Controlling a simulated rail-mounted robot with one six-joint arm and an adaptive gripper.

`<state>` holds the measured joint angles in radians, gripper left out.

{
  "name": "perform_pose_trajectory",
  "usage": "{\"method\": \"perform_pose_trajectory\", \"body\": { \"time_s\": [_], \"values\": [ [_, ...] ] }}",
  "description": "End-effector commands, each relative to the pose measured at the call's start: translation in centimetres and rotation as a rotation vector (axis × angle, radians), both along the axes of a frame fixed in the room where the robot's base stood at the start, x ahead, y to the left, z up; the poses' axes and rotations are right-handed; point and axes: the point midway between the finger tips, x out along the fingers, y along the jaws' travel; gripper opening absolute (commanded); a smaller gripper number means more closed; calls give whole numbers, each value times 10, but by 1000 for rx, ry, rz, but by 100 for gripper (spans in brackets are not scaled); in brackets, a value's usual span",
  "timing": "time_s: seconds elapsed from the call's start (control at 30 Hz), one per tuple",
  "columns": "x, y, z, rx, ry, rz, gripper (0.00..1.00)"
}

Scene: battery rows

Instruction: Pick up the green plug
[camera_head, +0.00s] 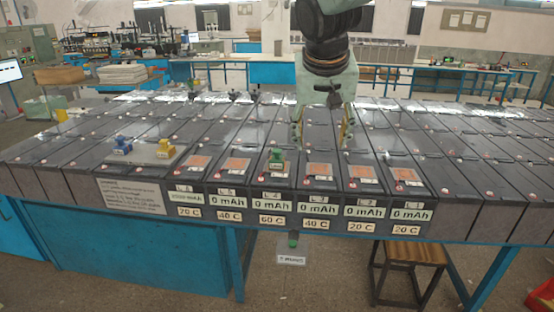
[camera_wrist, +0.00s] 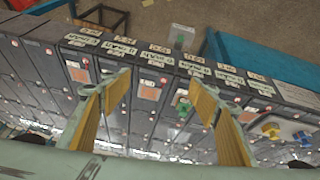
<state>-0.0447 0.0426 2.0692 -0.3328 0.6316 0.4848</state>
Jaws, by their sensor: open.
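The green plug (camera_head: 276,157) stands upright on top of a dark battery, near its front end, beside an orange-brown patch. It also shows in the wrist view (camera_wrist: 183,106), between the two fingers and closer to the right one. My gripper (camera_head: 321,140) hangs over the battery rows, to the right of the plug in the head view. Its yellow-lined fingers are spread wide with nothing between them. In the wrist view my gripper (camera_wrist: 158,80) points toward the labelled front edge, and the plug appears apart from both fingers.
A blue plug (camera_head: 122,146) and a yellow plug (camera_head: 165,149) stand on a grey plate at left. Labels (camera_head: 271,204) line the battery fronts. A small green object (camera_head: 293,240) hangs below the front edge. A wooden stool (camera_head: 415,252) stands at front right.

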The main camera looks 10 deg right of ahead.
Motion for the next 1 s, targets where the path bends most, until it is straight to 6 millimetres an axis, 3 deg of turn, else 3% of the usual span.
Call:
{"method": "perform_pose_trajectory", "body": {
  "time_s": [0.47, 1.0],
  "values": [
    [111, 6, -14, -5, -36, -32, 56],
    [225, 20, -54, 3, -77, -58, 56]
  ]
}}
